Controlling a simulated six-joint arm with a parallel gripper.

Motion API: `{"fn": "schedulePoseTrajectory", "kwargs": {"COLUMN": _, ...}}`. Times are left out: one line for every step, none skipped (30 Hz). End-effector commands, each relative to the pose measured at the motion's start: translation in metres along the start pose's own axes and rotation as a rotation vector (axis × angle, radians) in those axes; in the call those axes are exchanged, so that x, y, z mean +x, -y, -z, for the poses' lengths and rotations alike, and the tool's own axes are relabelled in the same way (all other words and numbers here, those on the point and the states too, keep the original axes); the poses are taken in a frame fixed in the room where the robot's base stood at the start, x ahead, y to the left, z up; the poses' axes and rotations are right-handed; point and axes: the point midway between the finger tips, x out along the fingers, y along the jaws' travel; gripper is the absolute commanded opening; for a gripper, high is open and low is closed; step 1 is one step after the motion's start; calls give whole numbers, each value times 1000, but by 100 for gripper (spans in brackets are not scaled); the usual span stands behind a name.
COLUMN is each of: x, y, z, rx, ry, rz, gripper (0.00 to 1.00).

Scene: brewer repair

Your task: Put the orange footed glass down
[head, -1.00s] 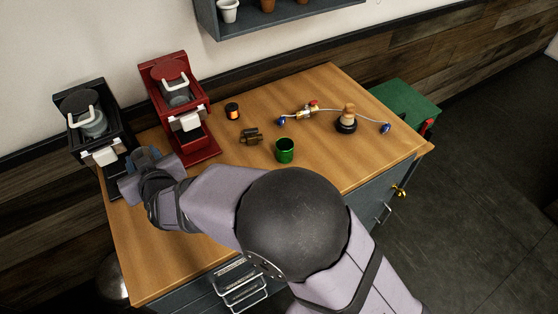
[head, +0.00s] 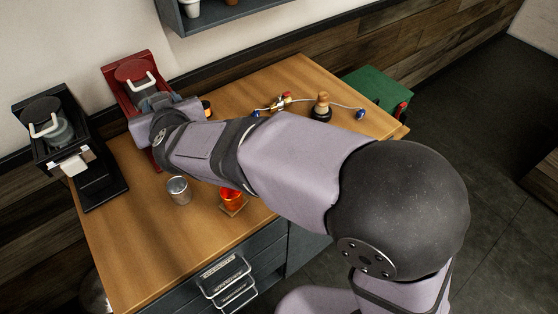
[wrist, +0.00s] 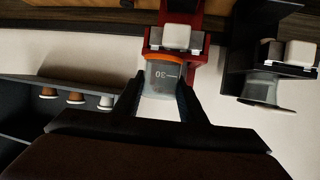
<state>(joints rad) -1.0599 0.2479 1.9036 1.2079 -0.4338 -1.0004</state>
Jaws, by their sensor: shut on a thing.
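My gripper (wrist: 158,85) is at the red brewer (wrist: 209,45), shut on a clear cup (wrist: 165,78) with an orange rim and a "30" mark. The cup sits between the fingers, close against the brewer's front. In the head view my wrist hides the fingers and the held cup, so contact with the brewer cannot be told. The wrist view appears upside down.
A metal cup (head: 179,190) stands left of the orange glass. The black brewer (head: 62,140) is at the left. A hose with blue ends (head: 335,104) and a wooden-handled tamper (head: 322,107) lie at the back right. The front left of the table is clear.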

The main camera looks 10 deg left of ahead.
Motion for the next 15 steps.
{"fn": "schedulePoseTrajectory", "kwargs": {"x": 0, "y": -29, "z": -1, "rx": 20, "ry": -5, "rz": -47, "gripper": 14}}
{"fn": "schedulePoseTrajectory", "kwargs": {"x": -2, "y": -43, "z": -1, "rx": 29, "ry": -5, "rz": -71, "gripper": 14}}
{"fn": "schedulePoseTrajectory", "kwargs": {"x": -4, "y": -63, "z": -1, "rx": 44, "ry": -5, "rz": -105, "gripper": 14}}
{"fn": "schedulePoseTrajectory", "kwargs": {"x": -6, "y": -78, "z": -2, "rx": 53, "ry": -6, "rz": -130, "gripper": 14}}
{"fn": "schedulePoseTrajectory", "kwargs": {"x": -8, "y": -92, "z": -3, "rx": 62, "ry": -5, "rz": -154, "gripper": 14}}
{"fn": "schedulePoseTrajectory", "kwargs": {"x": -12, "y": -111, "z": -4, "rx": 77, "ry": -6, "rz": -187, "gripper": 14}}
{"fn": "schedulePoseTrajectory", "kwargs": {"x": -15, "y": -126, "z": -6, "rx": 86, "ry": -5, "rz": -213, "gripper": 14}}
{"fn": "schedulePoseTrajectory", "kwargs": {"x": -19, "y": -140, "z": -7, "rx": 97, "ry": -6, "rz": -239, "gripper": 14}}
{"fn": "schedulePoseTrajectory", "kwargs": {"x": -24, "y": -159, "z": -10, "rx": 110, "ry": -5, "rz": -273, "gripper": 14}}
{"fn": "schedulePoseTrajectory", "kwargs": {"x": -28, "y": -173, "z": -12, "rx": 120, "ry": -5, "rz": -297, "gripper": 14}}
{"fn": "schedulePoseTrajectory", "kwargs": {"x": -32, "y": -186, "z": -15, "rx": 130, "ry": -3, "rz": -322, "gripper": 14}}
{"fn": "schedulePoseTrajectory", "kwargs": {"x": -39, "y": -202, "z": -18, "rx": 142, "ry": -4, "rz": -353, "gripper": 14}}
{"fn": "schedulePoseTrajectory", "kwargs": {"x": -43, "y": -213, "z": -20, "rx": 151, "ry": -2, "rz": -374, "gripper": 14}}
{"fn": "schedulePoseTrajectory", "kwargs": {"x": -48, "y": -224, "z": -23, "rx": 161, "ry": -2, "rz": -396, "gripper": 14}}
{"fn": "schedulePoseTrajectory", "kwargs": {"x": -54, "y": -238, "z": -26, "rx": 170, "ry": -1, "rz": -422, "gripper": 14}}
